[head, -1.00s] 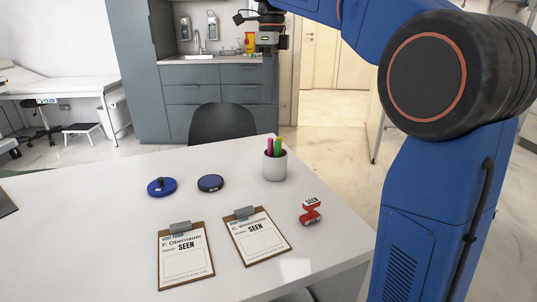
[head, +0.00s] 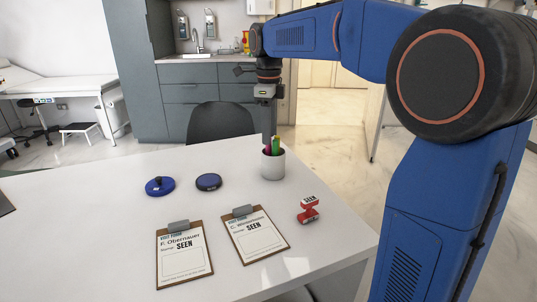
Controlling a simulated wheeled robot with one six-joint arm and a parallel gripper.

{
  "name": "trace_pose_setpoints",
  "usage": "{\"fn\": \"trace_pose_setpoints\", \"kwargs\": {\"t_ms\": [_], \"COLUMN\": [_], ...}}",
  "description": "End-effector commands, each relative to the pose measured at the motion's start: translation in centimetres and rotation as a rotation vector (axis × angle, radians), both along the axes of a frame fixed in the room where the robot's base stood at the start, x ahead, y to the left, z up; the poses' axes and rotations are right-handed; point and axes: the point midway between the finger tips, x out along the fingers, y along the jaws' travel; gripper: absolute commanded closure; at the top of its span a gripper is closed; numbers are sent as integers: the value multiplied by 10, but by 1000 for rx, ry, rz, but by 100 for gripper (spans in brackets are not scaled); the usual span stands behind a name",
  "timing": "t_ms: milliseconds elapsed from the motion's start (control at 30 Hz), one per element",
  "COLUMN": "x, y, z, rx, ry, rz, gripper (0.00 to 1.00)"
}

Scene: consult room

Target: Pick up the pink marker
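The pink marker (head: 267,149) stands in a light grey cup (head: 272,167) near the far right part of the white table. A green marker (head: 275,146) stands beside it in the same cup. My gripper (head: 268,136) points down directly over the cup. Its fingers are at the tops of the markers and partly cover the pink one. I cannot tell whether the fingers are apart or closed on the marker.
Two clipboards (head: 184,262) (head: 254,240) lie on the table (head: 95,215). A red and white stamp (head: 308,210) stands right of them. A blue round object (head: 160,186) and a dark ink pad (head: 208,182) lie left of the cup. A dark chair (head: 220,122) is behind the table.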

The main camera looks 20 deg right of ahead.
Motion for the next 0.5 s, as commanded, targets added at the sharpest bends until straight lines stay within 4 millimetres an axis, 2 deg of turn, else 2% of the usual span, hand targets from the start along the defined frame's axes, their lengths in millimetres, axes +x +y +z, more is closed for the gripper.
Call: {"fn": "trace_pose_setpoints", "kwargs": {"t_ms": [200, 500], "x": [2, 2], "y": [0, 0], "z": [-27, -33], "rx": [0, 0], "ry": [1, -1], "rz": [0, 0], "gripper": [63, 63]}}
